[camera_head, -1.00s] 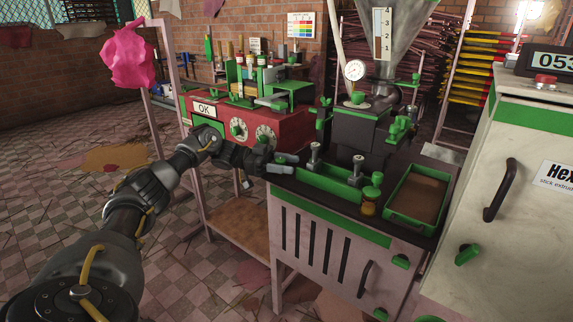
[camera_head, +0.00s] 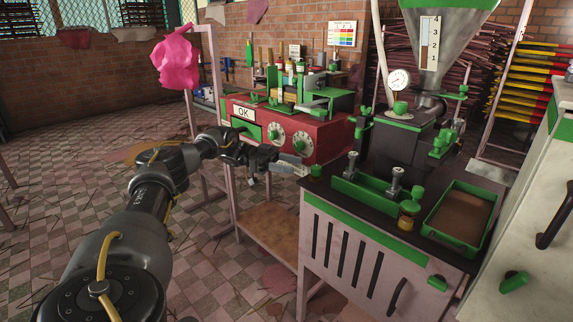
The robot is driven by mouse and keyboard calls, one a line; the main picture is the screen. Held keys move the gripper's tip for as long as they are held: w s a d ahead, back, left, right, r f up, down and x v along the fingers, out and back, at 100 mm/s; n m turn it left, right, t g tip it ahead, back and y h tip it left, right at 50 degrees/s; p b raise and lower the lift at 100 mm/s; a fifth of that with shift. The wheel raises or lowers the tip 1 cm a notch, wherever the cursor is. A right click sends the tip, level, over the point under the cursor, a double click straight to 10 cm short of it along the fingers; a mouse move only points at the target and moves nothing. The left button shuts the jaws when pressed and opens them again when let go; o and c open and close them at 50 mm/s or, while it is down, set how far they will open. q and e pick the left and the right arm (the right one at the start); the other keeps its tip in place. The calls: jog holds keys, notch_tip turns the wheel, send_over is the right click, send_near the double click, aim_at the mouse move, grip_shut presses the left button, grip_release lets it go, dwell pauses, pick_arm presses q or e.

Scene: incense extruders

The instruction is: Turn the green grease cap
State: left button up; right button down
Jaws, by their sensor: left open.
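A small green cap (camera_head: 316,171) stands at the left back corner of the dark counter (camera_head: 340,205). My left gripper (camera_head: 298,165) is open just left of this cap, with its pale fingers pointing at it. I cannot tell whether the fingertips touch it. Other green caps show too: one on an amber jar (camera_head: 407,217) at the counter's front, and one on the machine (camera_head: 400,108) below the dial gauge. No label shows which one is the grease cap. My right gripper is not in view.
A green trough (camera_head: 372,196) with two metal posts and a green-rimmed tray (camera_head: 432,229) are on the counter. A red machine (camera_head: 328,137) with dials stands behind my left gripper. Open tiled floor (camera_head: 60,230) lies to the left.

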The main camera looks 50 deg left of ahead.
pick_arm(q)
jog(key=shift+s+a, duration=0.15)
jog(key=shift+a, duration=0.15)
